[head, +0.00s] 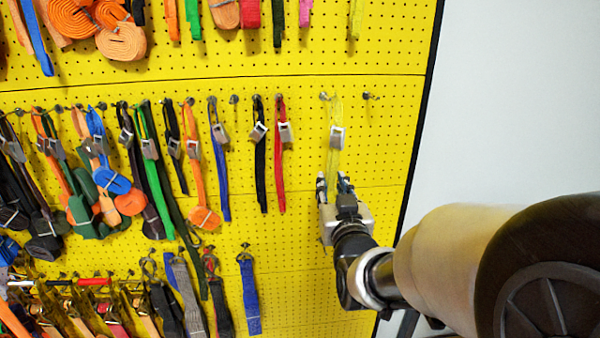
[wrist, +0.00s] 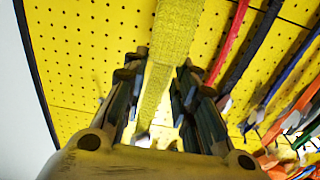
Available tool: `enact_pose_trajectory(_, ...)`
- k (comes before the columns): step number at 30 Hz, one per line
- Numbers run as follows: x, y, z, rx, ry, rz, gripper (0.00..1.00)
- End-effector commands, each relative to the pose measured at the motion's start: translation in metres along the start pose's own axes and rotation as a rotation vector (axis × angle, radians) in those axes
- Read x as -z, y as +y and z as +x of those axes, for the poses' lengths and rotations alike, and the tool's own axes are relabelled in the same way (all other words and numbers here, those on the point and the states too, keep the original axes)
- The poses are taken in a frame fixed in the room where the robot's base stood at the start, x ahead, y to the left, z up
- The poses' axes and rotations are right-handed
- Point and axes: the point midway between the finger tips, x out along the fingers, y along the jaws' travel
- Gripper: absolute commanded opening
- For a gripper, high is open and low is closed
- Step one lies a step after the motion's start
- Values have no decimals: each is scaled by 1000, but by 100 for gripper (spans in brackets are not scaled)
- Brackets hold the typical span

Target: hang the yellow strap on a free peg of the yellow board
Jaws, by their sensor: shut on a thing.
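The yellow strap (head: 335,112) stands upright in front of the yellow board (head: 300,240), with a silver buckle (head: 337,138) partway down. My gripper (head: 335,180) is shut on its lower part, below the buckle. In the wrist view the strap (wrist: 172,40) runs up between the fingers of my gripper (wrist: 158,78). The strap's top is beside a peg (head: 323,97); I cannot tell whether the loop is around it. A bare peg (head: 368,96) is to the right, and another bare peg (head: 234,99) is further left.
A red strap (head: 281,150) and a black strap (head: 260,150) hang to the left, with several more beyond. A short yellow-green strap (head: 356,18) hangs above. The board's dark right edge (head: 423,110) borders a pale wall. The board right of the strap is mostly clear.

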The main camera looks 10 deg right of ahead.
Motion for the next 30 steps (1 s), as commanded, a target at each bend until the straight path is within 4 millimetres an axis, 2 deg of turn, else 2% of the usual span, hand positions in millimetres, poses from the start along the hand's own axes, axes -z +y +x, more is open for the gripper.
enact_pose_trajectory(30,-10,-1,61,0,1,0,0)
